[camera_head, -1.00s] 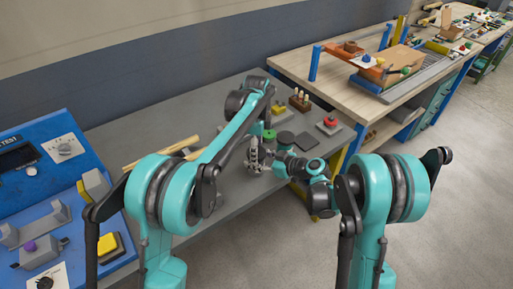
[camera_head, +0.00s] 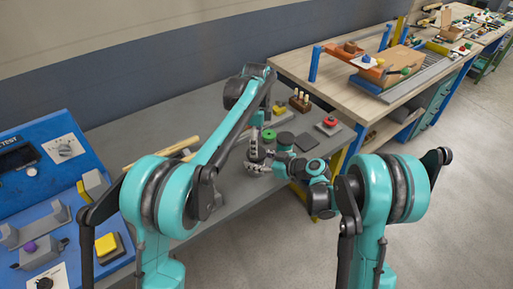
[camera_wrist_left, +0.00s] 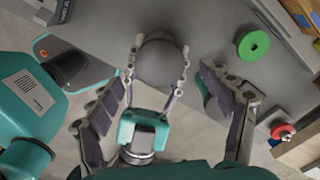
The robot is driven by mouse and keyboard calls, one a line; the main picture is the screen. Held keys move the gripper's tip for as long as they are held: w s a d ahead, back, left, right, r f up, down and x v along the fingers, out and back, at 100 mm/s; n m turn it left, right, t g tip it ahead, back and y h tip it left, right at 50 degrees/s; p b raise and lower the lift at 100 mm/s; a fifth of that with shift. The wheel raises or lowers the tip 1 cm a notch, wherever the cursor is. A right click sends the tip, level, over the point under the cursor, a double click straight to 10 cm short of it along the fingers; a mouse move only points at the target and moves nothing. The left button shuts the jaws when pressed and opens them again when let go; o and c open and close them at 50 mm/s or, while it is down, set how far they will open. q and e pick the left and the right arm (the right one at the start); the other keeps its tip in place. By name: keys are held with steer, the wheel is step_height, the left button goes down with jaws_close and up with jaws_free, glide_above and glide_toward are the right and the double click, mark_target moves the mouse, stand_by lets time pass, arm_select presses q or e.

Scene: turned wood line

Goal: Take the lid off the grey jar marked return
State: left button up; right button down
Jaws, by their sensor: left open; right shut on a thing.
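A grey round thing (camera_wrist_left: 160,62), seen from above, sits between the two fingers of my right gripper (camera_wrist_left: 158,68) in the left wrist view. It looks like the grey jar; no marking can be read, and I cannot tell lid from body. My right gripper is shut on it, and shows in the head view (camera_head: 262,167) low over the grey bench. My left gripper (camera_wrist_left: 168,108) is open and empty, its fingers apart in the foreground of the wrist view. In the head view it is close beside the right one, and the two hide the jar.
The grey bench (camera_head: 225,190) carries a green ring-shaped piece (camera_wrist_left: 252,44), a red-topped piece (camera_head: 330,121) and a wooden block with pegs (camera_head: 299,100). A blue test panel (camera_head: 45,165) stands at the left. A wooden workbench (camera_head: 335,90) stands behind.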

steer(key=c, duration=0.6)
jaws_free()
steer(key=shift+d, duration=0.1)
